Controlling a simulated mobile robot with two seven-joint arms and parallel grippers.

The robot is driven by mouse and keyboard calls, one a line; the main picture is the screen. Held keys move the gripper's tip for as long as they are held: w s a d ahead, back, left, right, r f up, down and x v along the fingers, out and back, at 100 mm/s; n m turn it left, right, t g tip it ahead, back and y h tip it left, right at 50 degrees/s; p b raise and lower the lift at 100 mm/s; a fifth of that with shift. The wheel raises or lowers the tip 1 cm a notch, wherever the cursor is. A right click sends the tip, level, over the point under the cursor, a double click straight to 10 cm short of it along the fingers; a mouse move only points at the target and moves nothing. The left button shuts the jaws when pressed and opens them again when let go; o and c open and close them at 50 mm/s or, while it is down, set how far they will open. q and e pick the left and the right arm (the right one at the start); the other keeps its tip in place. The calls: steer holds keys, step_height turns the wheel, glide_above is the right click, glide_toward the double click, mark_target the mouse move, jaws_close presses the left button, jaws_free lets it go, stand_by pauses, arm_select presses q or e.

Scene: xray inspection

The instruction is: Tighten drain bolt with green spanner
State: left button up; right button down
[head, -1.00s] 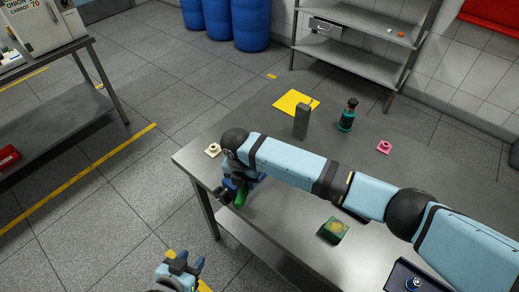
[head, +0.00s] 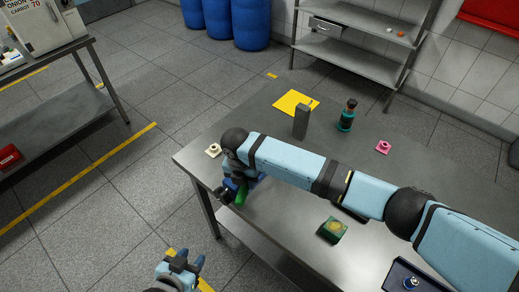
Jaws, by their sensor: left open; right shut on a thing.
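My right gripper (head: 230,191) is at the table's left edge, at the end of the arm that reaches across from the right. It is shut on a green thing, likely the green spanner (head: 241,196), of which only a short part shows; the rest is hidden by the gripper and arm. My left gripper (head: 181,264) is open and empty, low in the view, over the floor in front of the table. I cannot tell which thing is the drain bolt. A cream piece with a raised centre (head: 213,150) lies on the table's left edge, close beyond my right wrist.
The metal table (head: 290,262) also bears a green block (head: 332,230), a pink piece (head: 383,147), a dark green bottle (head: 347,117), a grey upright block (head: 301,122), a yellow sheet (head: 293,101) and a dark tray (head: 396,272). My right arm spans the middle.

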steer(key=shift+r+p, duration=0.35)
steer(key=shift+p, duration=0.05)
stand_by(0.4)
stand_by(0.4)
steer(key=shift+r, duration=1.95)
